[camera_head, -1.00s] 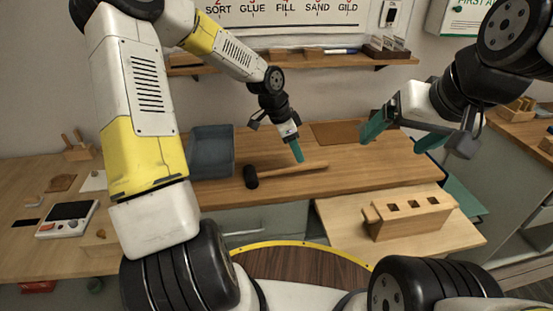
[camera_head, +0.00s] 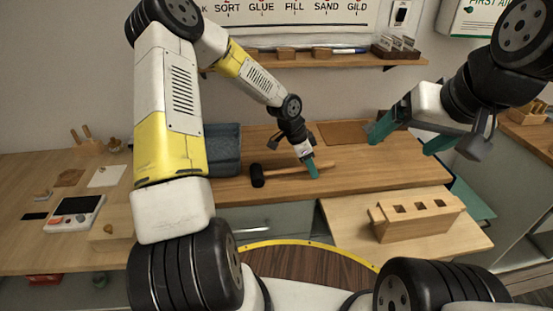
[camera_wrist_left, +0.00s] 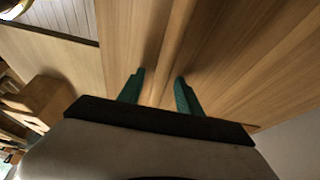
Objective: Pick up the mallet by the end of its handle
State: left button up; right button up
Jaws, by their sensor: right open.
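The mallet lies on the wooden workbench, its black head (camera_head: 257,176) at the left and its pale wooden handle (camera_head: 287,171) running right. My left gripper (camera_head: 312,170) points down at the handle near its right end, and its fingers hide part of it. In the left wrist view the two green fingers (camera_wrist_left: 160,90) stand apart, with the handle (camera_wrist_left: 172,50) running between them; I see no contact. My right gripper (camera_head: 405,138) is open and empty, in the air at the right, away from the mallet.
A blue-grey bin (camera_head: 222,150) stands behind the mallet head. A wooden block with square holes (camera_head: 418,216) sits on a lower board (camera_head: 345,235) at the front right. A brown mat (camera_head: 345,132) lies behind my left gripper. The bench right of the handle is clear.

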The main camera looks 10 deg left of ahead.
pick_arm(q)
grip_shut()
jog(key=shift+r, duration=0.1)
